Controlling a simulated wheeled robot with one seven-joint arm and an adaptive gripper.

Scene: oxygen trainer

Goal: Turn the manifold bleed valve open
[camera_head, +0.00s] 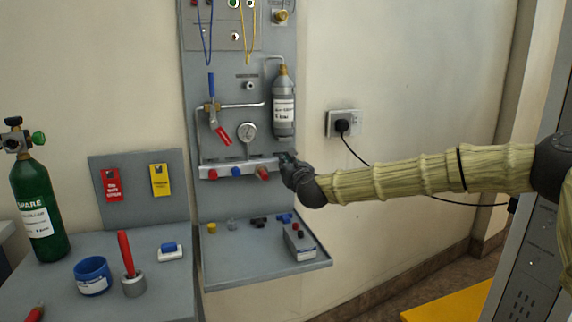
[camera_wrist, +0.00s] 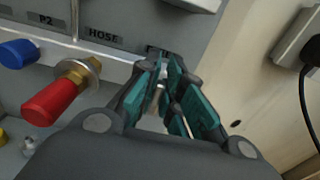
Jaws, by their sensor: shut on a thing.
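The grey manifold (camera_head: 222,172) runs across the upright panel below a round gauge (camera_head: 247,132). My gripper (camera_head: 287,160) is at the manifold's right end. In the wrist view, my gripper's teal fingers (camera_wrist: 172,75) are shut on a small metallic part (camera_wrist: 158,92), which appears to be the bleed valve handle. The fingers mostly hide it, so its turn angle cannot be told. A label above it is largely covered. To its left are a red knob on a brass stem (camera_wrist: 52,100), below the HOSE label, and a blue knob (camera_wrist: 18,53), below the P2 label.
A grey cylinder (camera_head: 284,112) hangs above the gripper. A red-tagged lever valve (camera_head: 220,130) is to its left. A shelf (camera_head: 262,262) with small parts and a grey box (camera_head: 299,242) lies below. A wall socket with a black plug (camera_head: 342,125) is at right.

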